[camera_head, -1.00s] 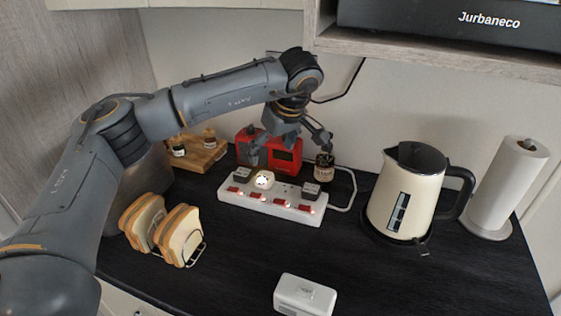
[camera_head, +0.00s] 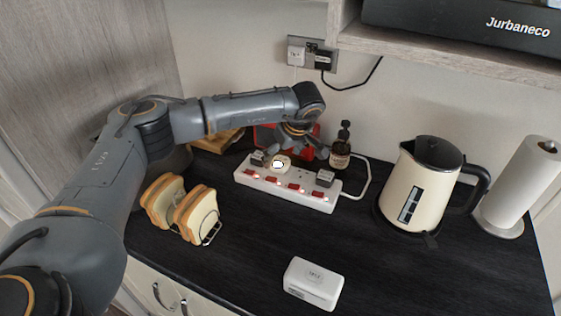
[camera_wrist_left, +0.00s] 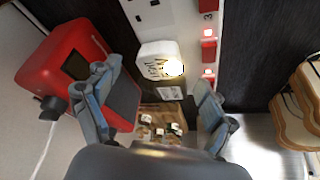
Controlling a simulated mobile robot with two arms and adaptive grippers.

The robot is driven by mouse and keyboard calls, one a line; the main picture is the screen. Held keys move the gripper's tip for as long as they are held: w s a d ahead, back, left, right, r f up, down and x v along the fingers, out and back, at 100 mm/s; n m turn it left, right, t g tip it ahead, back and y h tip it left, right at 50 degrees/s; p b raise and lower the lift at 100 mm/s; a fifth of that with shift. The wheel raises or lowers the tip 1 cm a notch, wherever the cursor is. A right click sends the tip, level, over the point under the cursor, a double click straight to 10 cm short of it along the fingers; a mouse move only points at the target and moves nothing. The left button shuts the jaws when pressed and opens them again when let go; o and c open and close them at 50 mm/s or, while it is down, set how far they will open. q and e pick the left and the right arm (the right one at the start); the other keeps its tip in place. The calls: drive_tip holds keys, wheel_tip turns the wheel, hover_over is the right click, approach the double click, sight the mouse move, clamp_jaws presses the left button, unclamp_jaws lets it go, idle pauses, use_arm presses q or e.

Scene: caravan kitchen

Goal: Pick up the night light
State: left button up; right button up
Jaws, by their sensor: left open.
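The night light (camera_head: 281,163) is a small white block with a glowing face. It is plugged into the white power strip (camera_head: 315,203) near its left end. In the left wrist view the night light (camera_wrist_left: 153,56) sits on the strip just ahead of the fingertips, glowing at its right side. My left gripper (camera_head: 295,152) is open, close above and behind the night light in the head view. In the left wrist view its two fingers (camera_wrist_left: 157,82) are spread and nothing is between them. My right gripper is in neither view now.
A red appliance (camera_head: 267,137) and a brown bottle (camera_head: 341,150) stand behind. A toast rack (camera_head: 185,208) is front left, a kettle (camera_head: 420,190) right. A white box (camera_head: 313,284) lies in front; the counter between is clear.

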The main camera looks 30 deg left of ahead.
use_arm(q)
drive_tip(key=shift+x, duration=1.25)
drive_tip(key=c, duration=1.2)
drive_tip(key=shift+r, duration=0.1)
drive_tip(key=shift+c, duration=0.2)
